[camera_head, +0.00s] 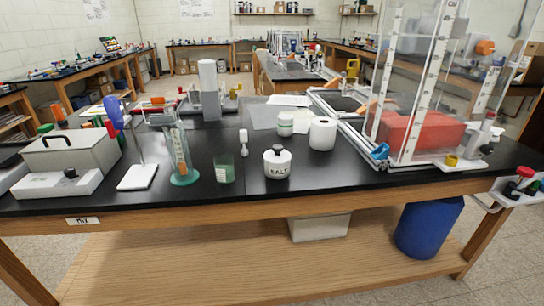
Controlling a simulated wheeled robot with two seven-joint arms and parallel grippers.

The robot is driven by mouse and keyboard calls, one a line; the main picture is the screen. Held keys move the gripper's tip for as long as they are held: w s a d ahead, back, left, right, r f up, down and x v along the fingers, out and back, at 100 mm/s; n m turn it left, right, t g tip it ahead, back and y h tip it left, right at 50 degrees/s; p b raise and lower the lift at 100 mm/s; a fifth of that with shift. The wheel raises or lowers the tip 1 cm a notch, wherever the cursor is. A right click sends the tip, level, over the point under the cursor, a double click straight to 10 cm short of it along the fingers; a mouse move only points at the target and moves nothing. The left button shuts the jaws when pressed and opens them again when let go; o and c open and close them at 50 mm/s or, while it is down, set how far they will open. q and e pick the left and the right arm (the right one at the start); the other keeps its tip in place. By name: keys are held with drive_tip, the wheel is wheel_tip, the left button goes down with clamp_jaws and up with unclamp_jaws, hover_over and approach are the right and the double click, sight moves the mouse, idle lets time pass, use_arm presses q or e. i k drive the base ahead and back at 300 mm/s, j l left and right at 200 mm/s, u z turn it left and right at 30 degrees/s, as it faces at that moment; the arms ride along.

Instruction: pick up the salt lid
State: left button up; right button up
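The salt jar (277,166) is a small white pot with dark "SALT" lettering, standing upright on the black bench top near its front edge, right of centre. Neither of my grippers shows in the head view, so nothing is seen touching the jar or the lid.
A green glass (224,170) stands left of the jar, with a small white shaker-like item (243,143) behind it. A clear-panelled frame (415,90) occupies the right. The bench front beside the jar is clear.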

sight(277, 155)
drive_tip(key=i+j+z, duration=0.15)
drive_tip(key=i, duration=0.35)
drive_tip(key=i+j+z, duration=0.15)
drive_tip(key=i, duration=0.35)
